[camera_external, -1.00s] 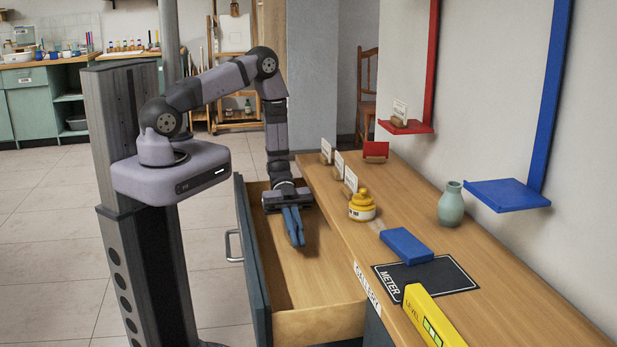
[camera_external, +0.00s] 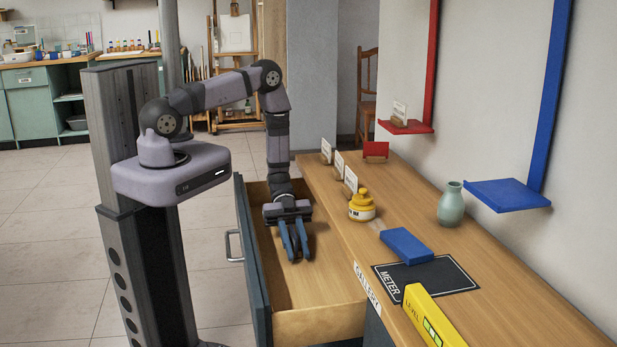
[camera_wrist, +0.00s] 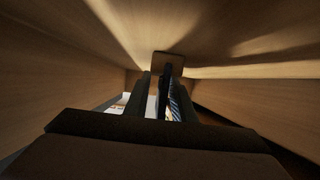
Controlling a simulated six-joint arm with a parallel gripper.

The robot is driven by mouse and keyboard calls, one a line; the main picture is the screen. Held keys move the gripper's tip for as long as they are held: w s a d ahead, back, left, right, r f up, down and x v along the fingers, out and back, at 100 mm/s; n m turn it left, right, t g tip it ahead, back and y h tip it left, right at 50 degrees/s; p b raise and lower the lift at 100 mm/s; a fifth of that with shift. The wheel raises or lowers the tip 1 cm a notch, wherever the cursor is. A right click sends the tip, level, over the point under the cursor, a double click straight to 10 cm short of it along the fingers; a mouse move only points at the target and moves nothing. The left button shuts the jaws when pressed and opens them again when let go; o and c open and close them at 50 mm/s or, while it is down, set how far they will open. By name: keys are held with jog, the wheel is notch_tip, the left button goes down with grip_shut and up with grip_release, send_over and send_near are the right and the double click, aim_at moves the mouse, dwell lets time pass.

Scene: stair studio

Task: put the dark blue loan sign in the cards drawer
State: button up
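The drawer (camera_external: 322,322) stands pulled out on the left side of the counter; no cards label on it can be read. My gripper (camera_external: 295,256) is inside it, fingers pointing down and apart. In the wrist view, a dark upright plate (camera_wrist: 164,92) with a wooden foot (camera_wrist: 168,62) is between the fingers (camera_wrist: 161,100), with gaps showing on both sides. It seems to be the dark blue loan sign; its lettering cannot be read. In the external view the sign cannot be made out.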

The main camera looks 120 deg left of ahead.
aim_at(291, 225)
jog(key=shift+r, duration=0.1)
jog(key=shift+r, duration=0.2)
jog(key=shift+s+a, duration=0.25)
jog(key=b+v, duration=0.1)
jog(key=v, duration=1)
jog(key=shift+s+a+b, duration=0.1)
jog(key=shift+s+b, duration=0.05)
jog(key=shift+b, duration=0.15)
